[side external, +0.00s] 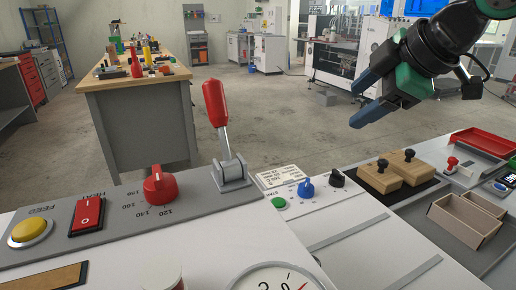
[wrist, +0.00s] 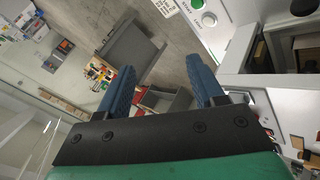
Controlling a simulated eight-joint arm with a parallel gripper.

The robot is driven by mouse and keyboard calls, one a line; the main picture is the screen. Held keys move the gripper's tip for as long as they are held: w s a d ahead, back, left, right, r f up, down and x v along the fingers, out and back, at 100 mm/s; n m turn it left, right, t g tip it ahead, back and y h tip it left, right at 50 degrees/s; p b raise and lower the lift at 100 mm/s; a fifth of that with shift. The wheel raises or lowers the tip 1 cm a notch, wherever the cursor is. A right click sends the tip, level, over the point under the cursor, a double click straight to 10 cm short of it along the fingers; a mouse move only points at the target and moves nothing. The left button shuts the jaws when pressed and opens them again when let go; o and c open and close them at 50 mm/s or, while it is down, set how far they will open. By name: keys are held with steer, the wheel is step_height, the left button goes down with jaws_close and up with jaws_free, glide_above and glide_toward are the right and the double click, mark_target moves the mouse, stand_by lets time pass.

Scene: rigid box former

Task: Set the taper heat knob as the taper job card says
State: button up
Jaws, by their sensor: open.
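A red knob (side external: 159,185) stands on the grey left panel. Numbers around it include 120, 140 and 160; its exact setting is hard to read. A blue knob (side external: 306,188) and a black knob (side external: 337,178) sit on the white panel to the right. No label clearly marks which is the taper heat knob. A white printed card (side external: 281,176) lies beside the blue knob; its lines are too small to read surely. My gripper (side external: 362,100) is open and empty, high above the right side, apart from all the knobs. Its blue fingers spread in the wrist view (wrist: 160,85).
A red-handled lever (side external: 216,105) rises between the red knob and the card. A red HEAT rocker (side external: 87,214) and yellow FEED button (side external: 30,232) are at left. Wooden blocks with black knobs (side external: 394,170) and an open cardboard box (side external: 467,218) are at right.

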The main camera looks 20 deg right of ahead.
steer(key=w+a+n+t+y, duration=0.1)
steer(key=a+n, duration=0.5)
steer(key=n, duration=0.3)
steer(key=n+t+y, duration=0.2)
steer(key=n+y, duration=0.4)
steer(key=n, duration=1.7)
glide_toward(165, 184)
steer(key=w+a+r, duration=0.1)
steer(key=r, duration=0.1)
steer(key=w+a+r, duration=0.1)
steer(key=a, duration=0.1)
steer(key=shift+w+r, duration=0.3)
steer(key=shift+r, duration=0.05)
steer(key=f, duration=0.3)
steer(key=shift+w+d+f, duration=0.25)
steer(key=shift+d+f, duration=0.15)
steer(key=shift+f, duration=0.55)
steer(key=shift+m, duration=0.3)
steer(key=shift+x, duration=2.75)
steer(key=shift+d+f, duration=0.1)
steer(key=shift+c, duration=0.2)
jaws_close()
